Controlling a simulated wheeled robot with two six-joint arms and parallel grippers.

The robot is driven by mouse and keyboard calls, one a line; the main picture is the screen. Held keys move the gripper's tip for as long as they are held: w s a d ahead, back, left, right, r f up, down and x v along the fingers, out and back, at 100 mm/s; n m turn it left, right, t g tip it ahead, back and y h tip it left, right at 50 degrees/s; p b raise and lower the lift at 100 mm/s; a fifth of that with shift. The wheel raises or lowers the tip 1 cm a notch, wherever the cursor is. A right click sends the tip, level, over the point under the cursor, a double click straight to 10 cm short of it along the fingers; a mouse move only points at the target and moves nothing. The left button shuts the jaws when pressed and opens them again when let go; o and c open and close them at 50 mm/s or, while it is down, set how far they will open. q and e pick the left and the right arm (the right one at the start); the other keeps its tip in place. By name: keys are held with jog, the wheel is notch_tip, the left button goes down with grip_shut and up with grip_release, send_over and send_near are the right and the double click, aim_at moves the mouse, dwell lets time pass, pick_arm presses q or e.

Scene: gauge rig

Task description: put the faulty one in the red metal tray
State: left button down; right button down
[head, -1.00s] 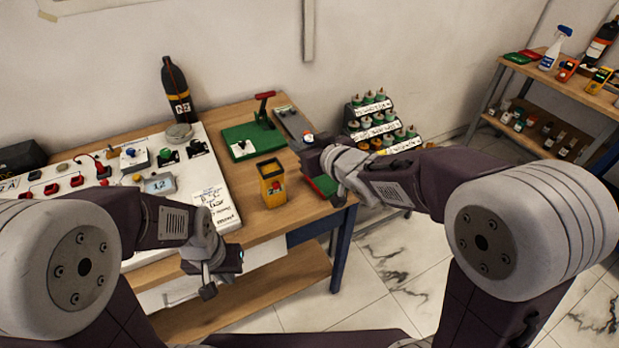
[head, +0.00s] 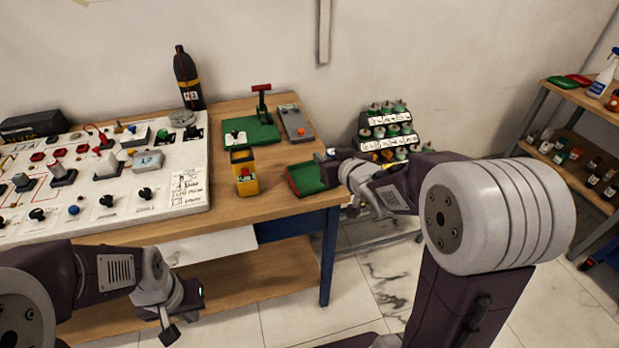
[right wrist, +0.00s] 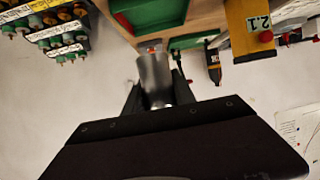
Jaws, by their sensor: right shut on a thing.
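My right gripper (right wrist: 156,92) is shut on a grey cylinder (right wrist: 154,75) in the right wrist view. A small orange-red spot shows at its far end. In the head view, my right gripper (head: 334,162) is beside the right table edge, near a flat green piece with a red edge (head: 304,180); its jaws are mostly hidden by the wrist. I cannot tell whether this piece is the red metal tray. A flat red item (head: 579,79) lies on the right shelf. My left gripper (head: 184,308) hangs low in front of the table; its jaw opening is unclear.
A yellow box (head: 245,178) stands near the table's front edge. Behind it are a green base with a red-handled lever (head: 262,105) and a grey pad (head: 292,121). A white panel (head: 150,198) fills the left. A stepped rack (head: 388,130) stands right of the table.

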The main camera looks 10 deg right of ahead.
jog(key=b, duration=0.2)
send_over(308, 174)
notch_tip(308, 174, down, 6)
jog(key=shift+s+d+f, duration=0.1)
jog(key=shift+s+f, duration=0.05)
jog(key=shift+f, duration=0.1)
jog(key=shift+w+f, duration=0.1)
jog(key=shift+w, duration=0.15)
notch_tip(308, 174, down, 4)
jog(key=shift+f+b, duration=0.1)
jog(key=shift+b, duration=0.25)
jog(key=c, duration=1)
grip_release()
jog(key=shift+c, duration=0.2)
